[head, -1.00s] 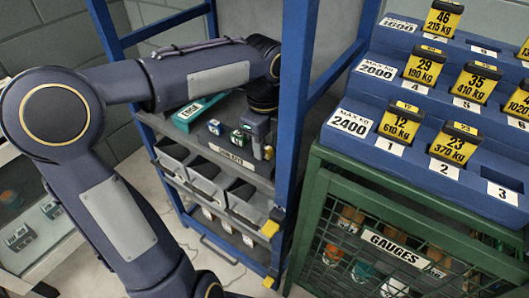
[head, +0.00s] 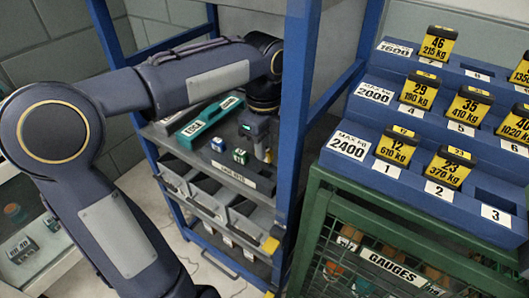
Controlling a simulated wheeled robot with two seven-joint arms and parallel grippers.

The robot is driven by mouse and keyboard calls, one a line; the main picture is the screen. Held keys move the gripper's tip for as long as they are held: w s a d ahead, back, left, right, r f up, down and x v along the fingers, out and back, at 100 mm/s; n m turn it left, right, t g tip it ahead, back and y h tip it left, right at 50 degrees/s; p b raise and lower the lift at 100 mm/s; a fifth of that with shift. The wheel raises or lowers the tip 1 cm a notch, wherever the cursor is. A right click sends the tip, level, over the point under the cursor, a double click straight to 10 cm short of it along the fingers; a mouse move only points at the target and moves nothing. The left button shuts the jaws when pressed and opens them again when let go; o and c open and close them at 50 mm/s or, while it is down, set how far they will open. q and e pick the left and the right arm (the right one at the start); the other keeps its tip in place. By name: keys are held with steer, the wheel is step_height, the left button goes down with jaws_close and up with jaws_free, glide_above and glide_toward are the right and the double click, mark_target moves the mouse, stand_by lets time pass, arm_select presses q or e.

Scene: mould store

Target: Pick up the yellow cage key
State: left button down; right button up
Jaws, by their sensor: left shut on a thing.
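My left gripper (head: 263,152) points down over the right end of the grey shelf top (head: 205,160) in the blue rack. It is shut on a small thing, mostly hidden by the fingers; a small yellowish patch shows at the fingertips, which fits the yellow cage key. Two small labelled key blocks, one blue (head: 218,144) and one green (head: 239,156), stand on the shelf to its left. A white label strip (head: 233,174) runs along the shelf's front edge. My right gripper is not in view.
Blue rack posts (head: 296,110) stand close to the right of my gripper. A teal case (head: 208,117) lies behind on the shelf. Grey bins (head: 211,190) sit below. A stepped blue stand with yellow tags (head: 350,146) tops a green mesh cage (head: 330,225) at right.

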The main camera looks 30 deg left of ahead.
arm_select(q)
step_height(320, 180, up, 2)
steer(key=shift+r, duration=0.2)
steer(key=s+a+p, duration=0.2)
steer(key=a, duration=1.7)
steer(key=shift+s+a+f, duration=0.15)
steer(key=shift+a, duration=0.1)
